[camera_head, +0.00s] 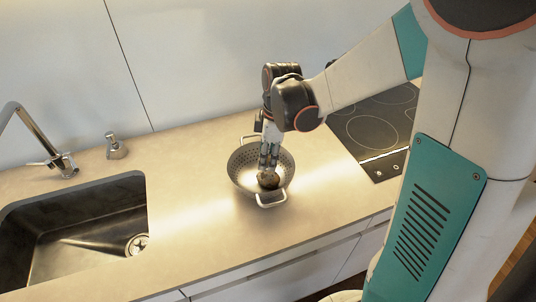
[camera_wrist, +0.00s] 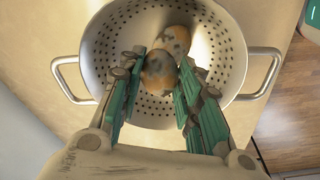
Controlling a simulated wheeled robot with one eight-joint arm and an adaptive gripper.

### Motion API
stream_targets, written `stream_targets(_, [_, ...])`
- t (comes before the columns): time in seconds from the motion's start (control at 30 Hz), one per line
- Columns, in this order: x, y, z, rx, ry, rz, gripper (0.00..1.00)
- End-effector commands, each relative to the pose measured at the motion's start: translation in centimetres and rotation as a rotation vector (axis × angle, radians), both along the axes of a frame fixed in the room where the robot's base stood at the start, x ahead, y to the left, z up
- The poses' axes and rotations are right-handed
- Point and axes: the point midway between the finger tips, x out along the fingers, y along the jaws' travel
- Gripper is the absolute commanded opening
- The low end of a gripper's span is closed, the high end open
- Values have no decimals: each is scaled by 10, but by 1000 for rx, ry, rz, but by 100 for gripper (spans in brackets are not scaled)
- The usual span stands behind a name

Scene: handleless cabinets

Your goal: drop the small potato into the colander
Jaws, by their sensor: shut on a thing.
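The colander (camera_head: 245,160) is a grey perforated metal bowl with two loop handles, standing on the counter; its holed wall also fills much of the wrist view (camera_wrist: 105,50). My gripper (camera_head: 268,168) points down into it. In the wrist view, my gripper (camera_wrist: 161,73) is shut on the small potato (camera_wrist: 158,74), brownish-orange with dark patches, which is over the bowl's inside. A second similar potato (camera_wrist: 177,39) lies just beyond it in the colander. I cannot tell whether the held one touches the bowl's floor. A brown potato (camera_head: 269,181) shows below the fingers in the head view.
A dark sink (camera_head: 75,235) with a chrome faucet (camera_head: 42,140) is at the left. A small metal dispenser (camera_head: 116,148) stands behind it. A black cooktop (camera_head: 375,128) is at the right. The counter between sink and colander is clear.

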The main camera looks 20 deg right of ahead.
Motion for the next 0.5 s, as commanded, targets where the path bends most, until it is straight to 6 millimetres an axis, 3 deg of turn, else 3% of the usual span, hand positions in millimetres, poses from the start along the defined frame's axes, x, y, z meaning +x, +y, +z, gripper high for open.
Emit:
stream_targets(0.1, [0,0,1,0,0,0,11])
stream_targets(0.13, [0,0,1,0,0,0,39])
stream_targets(0.2, [0,0,1,0,0,0,55])
stream_targets(0.5, [0,0,1,0,0,0,56])
